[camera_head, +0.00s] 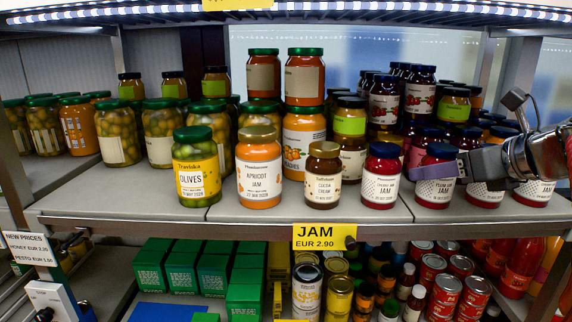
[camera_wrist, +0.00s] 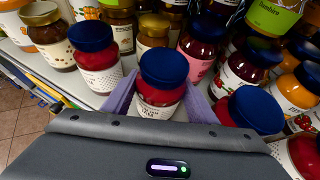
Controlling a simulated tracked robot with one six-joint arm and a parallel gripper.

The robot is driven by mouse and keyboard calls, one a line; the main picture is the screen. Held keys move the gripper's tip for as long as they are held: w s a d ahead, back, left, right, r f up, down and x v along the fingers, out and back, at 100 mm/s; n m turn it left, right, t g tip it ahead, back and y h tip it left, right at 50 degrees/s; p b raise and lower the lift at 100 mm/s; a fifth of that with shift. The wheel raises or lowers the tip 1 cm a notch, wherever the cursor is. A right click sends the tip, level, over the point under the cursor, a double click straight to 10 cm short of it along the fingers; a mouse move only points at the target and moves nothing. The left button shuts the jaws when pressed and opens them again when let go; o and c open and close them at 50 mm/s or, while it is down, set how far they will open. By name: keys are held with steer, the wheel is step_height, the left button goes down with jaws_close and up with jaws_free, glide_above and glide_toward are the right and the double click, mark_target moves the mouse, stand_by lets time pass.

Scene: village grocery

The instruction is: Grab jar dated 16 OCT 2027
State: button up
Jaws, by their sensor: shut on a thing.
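My gripper (camera_head: 432,170) is shut on a blue-lidded jar (camera_head: 434,190) with a white label that appears to read plum jam. The jar stands upright at the shelf's front. In the wrist view the jar (camera_wrist: 163,80) sits between my purple fingers, lid up. Its date is too small to read. To its left stand a similar blue-lidded jar (camera_head: 381,178), a cocoa cream jar (camera_head: 323,178), an apricot jam jar (camera_head: 260,172) and an olives jar (camera_head: 196,172). Their dates are too small to read surely.
More blue-lidded jars stand close on the right (camera_head: 533,190) and behind. Stacked jars (camera_head: 304,76) and green-lidded jars (camera_head: 120,135) fill the back. The shelf's front edge (camera_head: 230,218) carries a yellow JAM price tag (camera_head: 324,237). Another shelf hangs above; cans and boxes sit below.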

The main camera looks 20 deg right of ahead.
steer(key=shift+r, duration=0.1)
steer(key=shift+r, duration=4.95)
steer(key=shift+f, duration=0.1)
